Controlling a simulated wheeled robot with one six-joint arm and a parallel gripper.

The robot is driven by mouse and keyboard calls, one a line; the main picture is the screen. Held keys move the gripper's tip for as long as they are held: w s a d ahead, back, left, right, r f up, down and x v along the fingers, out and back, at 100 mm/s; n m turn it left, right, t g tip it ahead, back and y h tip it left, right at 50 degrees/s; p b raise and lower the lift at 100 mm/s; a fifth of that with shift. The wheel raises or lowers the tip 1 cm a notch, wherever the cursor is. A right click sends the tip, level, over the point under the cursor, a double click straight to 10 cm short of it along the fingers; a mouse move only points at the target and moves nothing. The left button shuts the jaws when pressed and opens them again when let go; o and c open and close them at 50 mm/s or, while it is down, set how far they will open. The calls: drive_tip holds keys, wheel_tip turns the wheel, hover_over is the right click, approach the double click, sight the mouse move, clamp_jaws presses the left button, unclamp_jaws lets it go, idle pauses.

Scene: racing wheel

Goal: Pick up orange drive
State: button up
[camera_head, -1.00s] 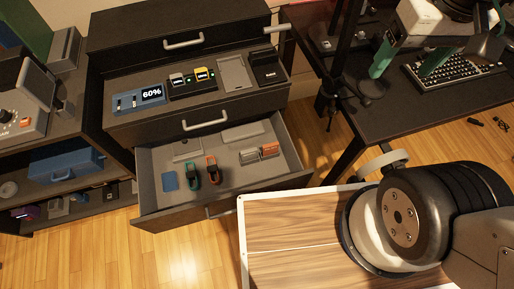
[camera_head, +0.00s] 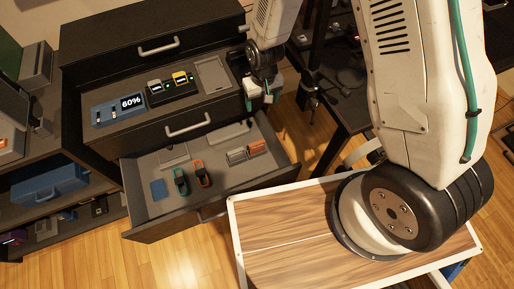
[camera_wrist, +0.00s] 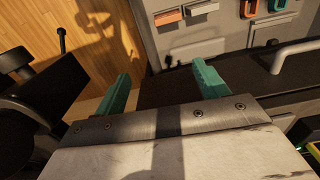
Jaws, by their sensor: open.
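A small orange block (camera_head: 257,147), which looks like the orange drive, lies in the open drawer, right beside a similar grey block (camera_head: 236,155). In the wrist view the orange block (camera_wrist: 168,17) is at the top, left of the grey block (camera_wrist: 202,8). My gripper (camera_head: 264,92) is open and empty. It hangs above the right side of the cabinet, behind the drawer's right end. Its two teal fingers (camera_wrist: 160,73) point toward the drawer in the wrist view, apart from both blocks.
The open drawer (camera_head: 150,232) also holds a teal-handled item (camera_head: 180,183), an orange-handled item (camera_head: 201,174) and a blue square (camera_head: 158,190). The cabinet handle (camera_head: 188,126) juts out above it. A dark desk (camera_head: 350,105) stands at the right.

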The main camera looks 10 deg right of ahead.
hover_over(257, 143)
wheel_tip(257, 143, down, 18)
drive_tip(key=shift+d+r, duration=0.15)
drive_tip(key=shift+r, duration=0.05)
drive_tip(key=f, duration=0.6)
drive_tip(key=shift+w+a+f, duration=0.1)
drive_tip(key=shift+a+f, duration=0.1)
drive_tip(key=shift+f, duration=0.05)
drive_tip(key=c, duration=0.8)
